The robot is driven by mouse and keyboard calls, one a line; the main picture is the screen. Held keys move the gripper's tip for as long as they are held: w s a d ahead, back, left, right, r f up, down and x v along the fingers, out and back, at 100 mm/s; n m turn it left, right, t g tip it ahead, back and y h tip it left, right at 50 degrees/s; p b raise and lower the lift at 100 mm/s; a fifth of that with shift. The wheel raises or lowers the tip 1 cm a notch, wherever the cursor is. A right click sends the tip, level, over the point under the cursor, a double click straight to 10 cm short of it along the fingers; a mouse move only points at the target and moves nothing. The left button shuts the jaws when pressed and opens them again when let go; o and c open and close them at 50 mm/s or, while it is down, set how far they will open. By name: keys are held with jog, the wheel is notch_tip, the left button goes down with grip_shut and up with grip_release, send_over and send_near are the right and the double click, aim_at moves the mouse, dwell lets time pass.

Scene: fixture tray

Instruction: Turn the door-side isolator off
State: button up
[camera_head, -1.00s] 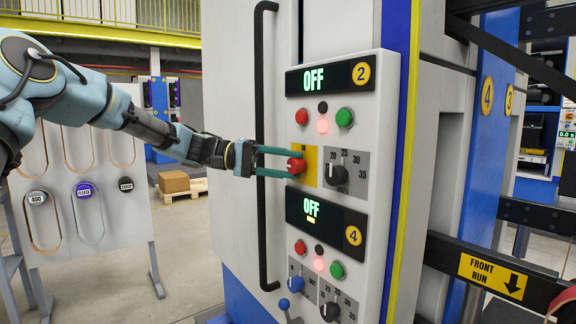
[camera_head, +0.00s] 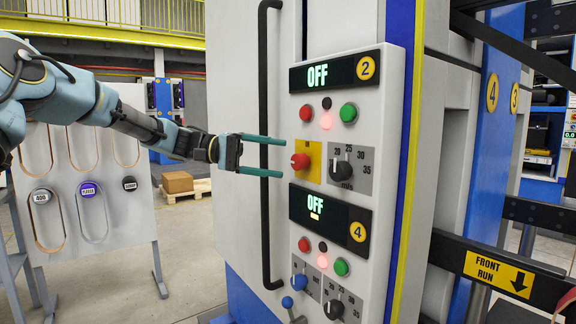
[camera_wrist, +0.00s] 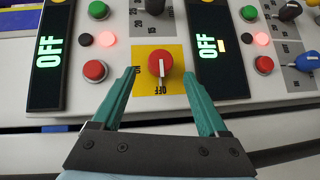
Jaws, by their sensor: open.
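The isolator is a red rotary knob (camera_head: 300,161) on a yellow plate (camera_head: 315,152) in the upper control panel, marked 2. In the wrist view the red knob (camera_wrist: 160,63) has a white line pointing toward the OFF label, nearest my gripper. The upper display (camera_head: 317,76) reads OFF. My gripper (camera_head: 283,157) is open and empty, just left of the knob and apart from it in the head view. In the wrist view its teal fingers (camera_wrist: 160,74) spread to either side of the knob.
Below is a second panel with display (camera_head: 315,206) reading OFF, marked 4, and a blue knob (camera_head: 298,282). A black dial (camera_head: 341,171) sits right of the isolator. A vertical black handle (camera_head: 263,215) stands left of the panels.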

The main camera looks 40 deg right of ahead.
jog(key=b+v, duration=0.1)
jog(key=v, duration=0.5)
jog(key=shift+a+f, duration=0.1)
jog(key=shift+f, duration=0.05)
jog(key=a+f+n+t+y, duration=0.2)
jog(key=a+f+n+t, duration=0.15)
jog(key=a+f, duration=0.4)
jog(key=a+f+n+t+y, duration=0.2)
jog(key=a+f+t+y, duration=0.15)
jog(key=f, duration=0.65)
jog(key=s+a+f+n+t+y, duration=0.1)
jog(key=a+f+t, duration=0.1)
jog(key=a, duration=0.8)
jog(key=s+a+f+n+t+y, duration=0.1)
jog(key=s+a+f+t+y, duration=0.1)
jog(key=a, duration=0.9)
jog(key=s+a+f+n+t+y, duration=0.2)
jog(key=a+f+t, duration=0.1)
jog(key=a, duration=0.7)
jog(key=shift+a+f, duration=0.15)
jog(key=shift+f, duration=0.6)
jog(key=shift+y, duration=0.25)
jog(key=shift+c, duration=0.4)
